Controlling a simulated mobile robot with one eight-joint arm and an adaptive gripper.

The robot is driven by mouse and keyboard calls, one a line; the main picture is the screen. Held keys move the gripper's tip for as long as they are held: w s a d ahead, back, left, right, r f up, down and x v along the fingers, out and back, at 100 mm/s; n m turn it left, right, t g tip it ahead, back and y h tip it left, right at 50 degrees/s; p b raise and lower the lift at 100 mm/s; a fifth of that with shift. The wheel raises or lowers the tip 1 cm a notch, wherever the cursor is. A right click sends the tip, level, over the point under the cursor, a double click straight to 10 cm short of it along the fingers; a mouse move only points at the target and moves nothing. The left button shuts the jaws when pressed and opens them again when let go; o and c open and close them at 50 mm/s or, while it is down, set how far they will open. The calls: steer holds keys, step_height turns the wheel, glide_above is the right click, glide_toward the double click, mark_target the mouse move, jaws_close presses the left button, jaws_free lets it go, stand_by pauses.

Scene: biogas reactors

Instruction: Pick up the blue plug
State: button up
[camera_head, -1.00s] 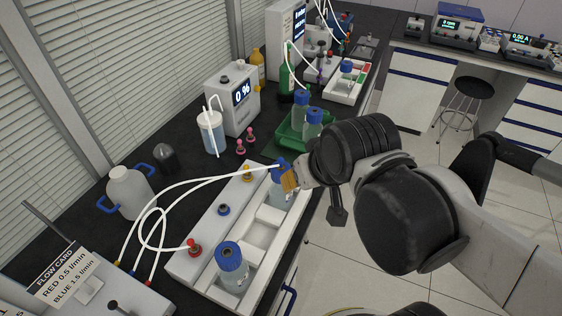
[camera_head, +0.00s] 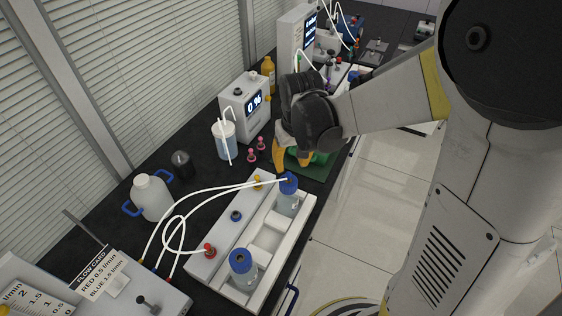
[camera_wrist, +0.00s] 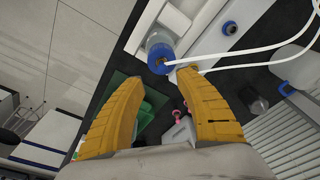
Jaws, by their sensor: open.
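A small round blue piece (camera_head: 236,216), which looks like the blue plug, sits in the white rack's top strip (camera_head: 220,238) between a red and a yellow one. It also shows in the wrist view (camera_wrist: 230,28), upper right, dark-centred. A white tube runs to the blue cap of the rear bottle (camera_head: 288,183); whether a plug is on its end I cannot tell. My gripper (camera_head: 292,160) is open above the bench, just beyond that bottle. In the wrist view the yellow fingers (camera_wrist: 160,77) are apart and empty, with the bottle's blue cap (camera_wrist: 161,58) just past the tips.
A second blue-capped bottle (camera_head: 243,268) stands in the rack's near end. A green tray (camera_head: 322,157) lies behind my gripper. Looping white tubes (camera_head: 180,217) cross the left side of the rack. A white jug (camera_head: 151,198) and a flow-card box (camera_head: 130,285) stand left.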

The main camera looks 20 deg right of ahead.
mark_target(289, 173)
steer(key=f, duration=0.2)
steer(key=f+b, duration=0.1)
steer(key=f, duration=0.3)
steer(key=shift+w+a+f+b, duration=0.2)
steer(key=shift+w+a+b, duration=0.05)
steer(key=shift+b, duration=0.1)
jaws_close()
